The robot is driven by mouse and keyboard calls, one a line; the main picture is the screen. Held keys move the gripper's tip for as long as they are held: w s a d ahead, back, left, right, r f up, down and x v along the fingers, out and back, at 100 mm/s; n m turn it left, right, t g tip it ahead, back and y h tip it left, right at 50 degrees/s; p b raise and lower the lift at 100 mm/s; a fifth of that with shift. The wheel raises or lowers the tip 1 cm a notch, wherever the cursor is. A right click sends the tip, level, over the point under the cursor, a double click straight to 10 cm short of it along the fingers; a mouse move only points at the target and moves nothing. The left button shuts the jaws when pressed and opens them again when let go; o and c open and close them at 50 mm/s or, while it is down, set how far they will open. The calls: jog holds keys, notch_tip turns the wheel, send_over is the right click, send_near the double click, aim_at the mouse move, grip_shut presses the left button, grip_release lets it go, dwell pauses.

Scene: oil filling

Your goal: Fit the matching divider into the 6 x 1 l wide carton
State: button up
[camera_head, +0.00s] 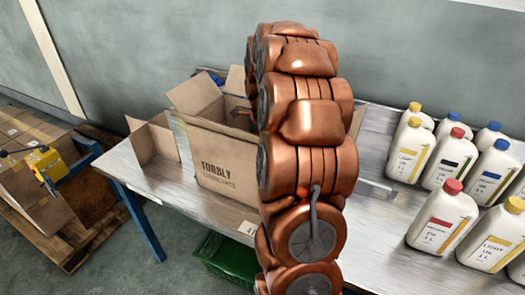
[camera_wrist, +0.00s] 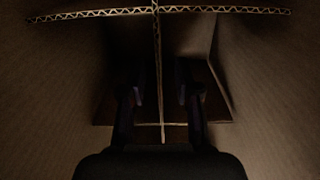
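The open brown carton (camera_head: 226,165), marked "TORBLY LUBRICANTS", stands upright on the metal table with its flaps raised. In the wrist view, carton walls (camera_wrist: 265,95) rise on both sides. A corrugated divider shows edge-on there, with a long strip (camera_wrist: 225,9) across the top and a cross strip (camera_wrist: 157,60) running down the middle. My gripper (camera_wrist: 160,95) is inside the carton, its two dark fingers apart on either side of the cross strip. Gaps show between strip and fingers. My copper arm hides most of the carton's right side in the head view.
A folded cardboard piece (camera_head: 154,140) stands on the table left of the carton. Several white oil bottles (camera_head: 443,220) stand at the right. A green crate (camera_head: 229,258) is below the table, and a pallet with boxes (camera_head: 40,195) stands at the left.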

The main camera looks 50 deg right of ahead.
jog(key=shift+r, duration=0.1)
notch_tip(320, 180, up, 12)
dwell(0.8)
dwell(0.6)
